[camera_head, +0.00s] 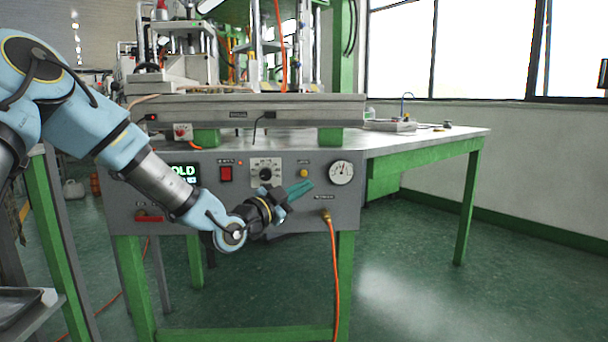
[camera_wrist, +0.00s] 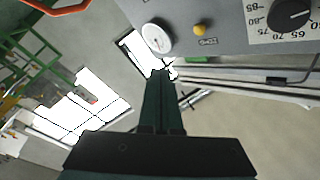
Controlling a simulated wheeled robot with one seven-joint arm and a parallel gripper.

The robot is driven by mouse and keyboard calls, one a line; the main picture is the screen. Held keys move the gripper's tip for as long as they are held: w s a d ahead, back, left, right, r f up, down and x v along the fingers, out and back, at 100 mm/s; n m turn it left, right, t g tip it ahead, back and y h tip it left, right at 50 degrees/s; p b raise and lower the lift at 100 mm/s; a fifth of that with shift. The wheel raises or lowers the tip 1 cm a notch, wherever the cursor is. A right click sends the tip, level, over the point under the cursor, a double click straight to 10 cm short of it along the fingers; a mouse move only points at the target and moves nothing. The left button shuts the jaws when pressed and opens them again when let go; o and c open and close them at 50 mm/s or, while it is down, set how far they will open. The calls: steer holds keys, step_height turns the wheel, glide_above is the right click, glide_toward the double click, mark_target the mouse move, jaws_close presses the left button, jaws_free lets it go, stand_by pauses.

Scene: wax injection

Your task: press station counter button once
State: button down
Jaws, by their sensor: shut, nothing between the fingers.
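The station's grey control panel (camera_head: 225,160) fills the front of the machine in the head view and the top right of the wrist view (camera_wrist: 240,45). A small yellow button (camera_head: 303,173) sits on it between the dial knob and the round gauge. The button also shows in the wrist view (camera_wrist: 200,29), above and right of my fingertips. My gripper (camera_head: 306,186) is shut and empty, with its green fingers just below the button in the head view. In the wrist view the fingertips (camera_wrist: 162,73) are apart from the button in the picture; I cannot tell the depth gap.
Close by are the round gauge (camera_head: 341,172), the black knob (camera_head: 265,174), a red switch (camera_head: 226,174) and a lit display (camera_head: 184,171). An orange hose (camera_head: 334,270) hangs from the panel's lower right. Open floor (camera_head: 400,270) lies to the right.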

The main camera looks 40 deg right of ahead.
steer(key=shift+w+d, duration=1.15)
steer(key=shift+w, duration=0.3)
steer(key=shift+w+d, duration=1.1)
steer(key=shift+w, duration=0.3)
steer(key=shift+w+d, duration=0.25)
steer(key=shift+w, duration=0.1)
steer(key=shift+w+d, duration=0.3)
steer(key=shift+w, duration=0.05)
stand_by(0.6)
stand_by(0.4)
steer(key=shift+s+a+b, duration=0.45)
steer(key=shift+s+a, duration=0.1)
steer(key=shift+s, duration=0.15)
steer(key=shift+s+a+b, duration=0.3)
steer(key=shift+s+a, duration=0.5)
steer(key=shift+s, duration=0.2)
steer(key=shift+s+a+b, duration=0.25)
steer(key=shift+s+a, duration=0.55)
steer(key=shift+s, duration=0.15)
